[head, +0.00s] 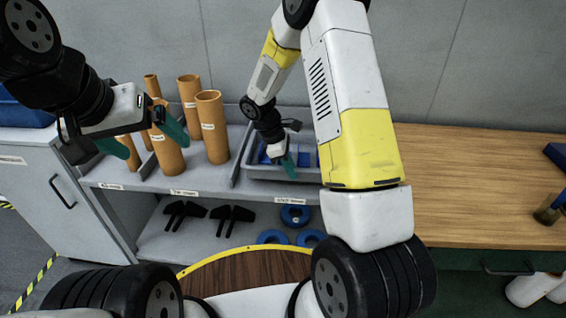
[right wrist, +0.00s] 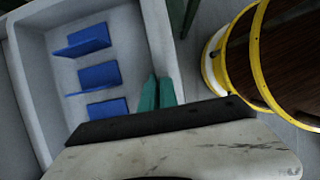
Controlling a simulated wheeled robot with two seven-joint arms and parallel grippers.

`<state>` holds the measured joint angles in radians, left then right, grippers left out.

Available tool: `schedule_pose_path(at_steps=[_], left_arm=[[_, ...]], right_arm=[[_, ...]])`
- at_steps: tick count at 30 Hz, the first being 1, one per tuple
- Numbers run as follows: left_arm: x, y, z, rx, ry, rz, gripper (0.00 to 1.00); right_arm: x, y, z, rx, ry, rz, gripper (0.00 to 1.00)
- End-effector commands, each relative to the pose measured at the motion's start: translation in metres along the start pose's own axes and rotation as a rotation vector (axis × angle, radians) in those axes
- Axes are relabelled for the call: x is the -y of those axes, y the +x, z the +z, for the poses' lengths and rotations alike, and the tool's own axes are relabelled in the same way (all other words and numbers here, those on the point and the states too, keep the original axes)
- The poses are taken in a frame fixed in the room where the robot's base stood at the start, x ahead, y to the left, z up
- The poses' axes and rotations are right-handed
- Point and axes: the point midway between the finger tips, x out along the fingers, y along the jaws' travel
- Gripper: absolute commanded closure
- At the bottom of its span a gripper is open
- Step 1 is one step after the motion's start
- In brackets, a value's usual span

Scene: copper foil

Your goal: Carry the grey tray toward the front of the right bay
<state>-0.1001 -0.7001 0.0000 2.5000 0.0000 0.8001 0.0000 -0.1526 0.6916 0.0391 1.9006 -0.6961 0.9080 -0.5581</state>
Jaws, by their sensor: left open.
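The grey tray (head: 262,173) sits on the upper shelf in the bay right of the divider, partly hidden by my right arm. It holds blue angled pieces, which show in the right wrist view (right wrist: 98,75). My right gripper (head: 289,165) is at the tray's front wall.
Several orange tubes (head: 212,128) stand in the bay left of the divider (head: 240,155). Black brackets (head: 184,212) and blue rings (head: 295,215) lie on the lower shelf. A wooden bench (head: 470,185) is at right, mostly clear. A grey cabinet (head: 50,200) is at left.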

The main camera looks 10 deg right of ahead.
Motion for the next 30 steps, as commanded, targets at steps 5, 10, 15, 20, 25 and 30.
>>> schedule_pose_path(at_steps=[5, 10, 15, 20, 25, 30], left_arm=[[0.0, 0.0, 0.0, 0.0, 0.0, 0.0, 0.06], [0.0, 0.0, 0.0, 0.0, 0.0, 0.0, 0.06], [0.0, 0.0, 0.0, 0.0, 0.0, 0.0, 0.06], [0.0, 0.0, 0.0, 0.0, 0.0, 0.0, 0.06], [0.0, 0.0, 0.0, 0.0, 0.0, 0.0, 0.06], [0.0, 0.0, 0.0, 0.0, 0.0, 0.0, 0.06]], right_arm=[[0.0, 0.021, -0.009, 0.001, -0.001, -0.001, 1.0], [-0.001, 0.032, -0.014, -0.001, 0.0, 0.002, 1.0], [-0.001, 0.032, -0.014, -0.001, 0.001, 0.002, 1.0], [0.0, 0.034, -0.015, -0.001, 0.0, 0.001, 0.91], [0.0, 0.034, -0.015, -0.001, 0.0, 0.0, 0.75], [0.0, 0.034, -0.015, 0.0, 0.0, 0.0, 0.75]])
